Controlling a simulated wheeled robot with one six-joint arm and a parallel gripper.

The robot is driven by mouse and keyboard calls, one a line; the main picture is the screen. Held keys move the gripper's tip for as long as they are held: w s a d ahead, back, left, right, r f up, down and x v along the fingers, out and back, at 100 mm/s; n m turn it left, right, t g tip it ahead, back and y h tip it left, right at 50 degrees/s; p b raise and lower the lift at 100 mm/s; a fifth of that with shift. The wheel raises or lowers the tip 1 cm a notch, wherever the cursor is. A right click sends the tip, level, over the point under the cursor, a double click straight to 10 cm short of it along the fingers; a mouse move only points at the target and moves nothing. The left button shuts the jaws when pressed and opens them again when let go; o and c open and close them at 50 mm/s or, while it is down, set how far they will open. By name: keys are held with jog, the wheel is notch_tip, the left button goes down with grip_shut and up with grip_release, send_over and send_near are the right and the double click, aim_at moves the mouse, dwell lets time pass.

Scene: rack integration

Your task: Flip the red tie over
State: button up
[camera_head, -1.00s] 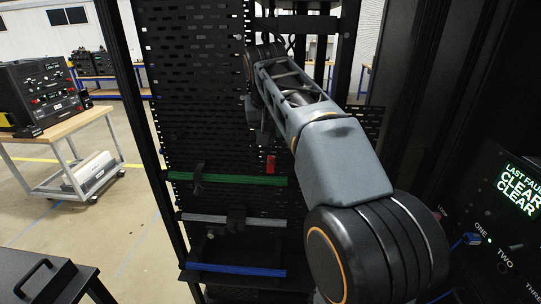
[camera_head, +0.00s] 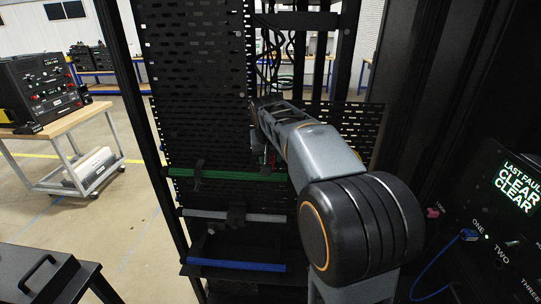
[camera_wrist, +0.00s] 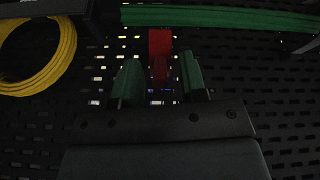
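The red tie (camera_wrist: 160,42) hangs against the black perforated panel, just below the green cable bundle (camera_wrist: 215,16) in the wrist view. Its lower part narrows and looks darker between my fingers. My gripper (camera_wrist: 160,62) has two green fingertips, set apart on either side of the tie's lower end. I see no clear contact with either finger. In the head view only a small red sliver of the tie (camera_head: 272,159) shows beside my arm, and my gripper is mostly hidden there. The green bundle also shows in the head view (camera_head: 225,174).
A grey cable bundle (camera_head: 265,217) and a blue one (camera_head: 237,265) run across the rack below the green one. A yellow cable coil (camera_wrist: 62,55) hangs at left in the wrist view. The perforated panel (camera_head: 195,75) stands close to my arm.

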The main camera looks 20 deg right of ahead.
grip_shut()
dwell(0.3)
dwell(0.3)
